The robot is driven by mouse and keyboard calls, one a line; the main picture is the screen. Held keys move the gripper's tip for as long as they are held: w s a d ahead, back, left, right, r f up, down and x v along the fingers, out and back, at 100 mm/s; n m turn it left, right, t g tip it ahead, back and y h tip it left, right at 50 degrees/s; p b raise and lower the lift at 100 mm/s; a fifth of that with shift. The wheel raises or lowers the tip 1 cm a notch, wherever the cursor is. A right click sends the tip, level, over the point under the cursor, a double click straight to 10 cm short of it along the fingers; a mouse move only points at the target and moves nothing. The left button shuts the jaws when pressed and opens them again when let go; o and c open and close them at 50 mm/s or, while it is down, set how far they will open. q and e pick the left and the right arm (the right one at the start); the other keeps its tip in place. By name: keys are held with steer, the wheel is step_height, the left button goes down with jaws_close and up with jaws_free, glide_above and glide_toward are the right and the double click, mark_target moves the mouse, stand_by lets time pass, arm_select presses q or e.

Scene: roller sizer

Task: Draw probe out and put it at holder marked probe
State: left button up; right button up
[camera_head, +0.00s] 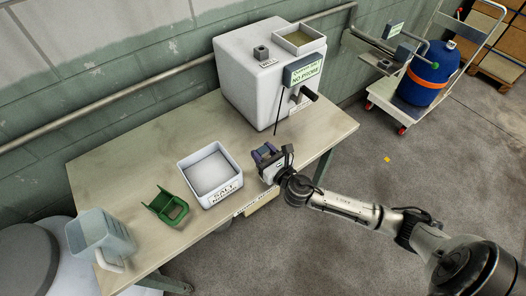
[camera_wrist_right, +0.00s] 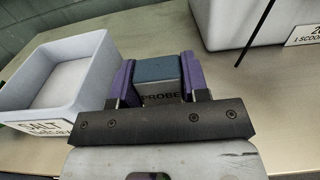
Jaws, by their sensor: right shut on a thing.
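My right gripper (camera_head: 266,153) is over the front part of the table, just right of the white salt tray. In the right wrist view its purple fingers (camera_wrist_right: 155,82) are closed around a blue-grey block (camera_wrist_right: 157,70) with PROBE written on its near face. I cannot tell whether the block is the probe itself or the holder marked probe, nor whether it touches the table. A thin dark rod (camera_head: 277,112) slants down beside the front of the white box machine (camera_head: 243,85). My left gripper is in neither view.
The salt tray (camera_head: 233,187) is close left of the gripper. A green scoop (camera_head: 168,208) and a clear jug (camera_head: 98,236) stand farther left. A cart with a blue drum (camera_head: 425,80) stands at the back right. The table's back left is clear.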

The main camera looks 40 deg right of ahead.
steer(key=shift+f+b, duration=0.45)
steer(key=shift+f, duration=0.35)
steer(key=shift+f+b, duration=0.45)
steer(key=shift+f, duration=0.2)
steer(key=o, duration=1.1)
steer(key=shift+c, duration=0.2)
steer(key=shift+s, duration=0.3)
steer(key=s+a+p, duration=0.1)
steer(key=s, duration=1.2)
steer(key=shift+s, duration=0.1)
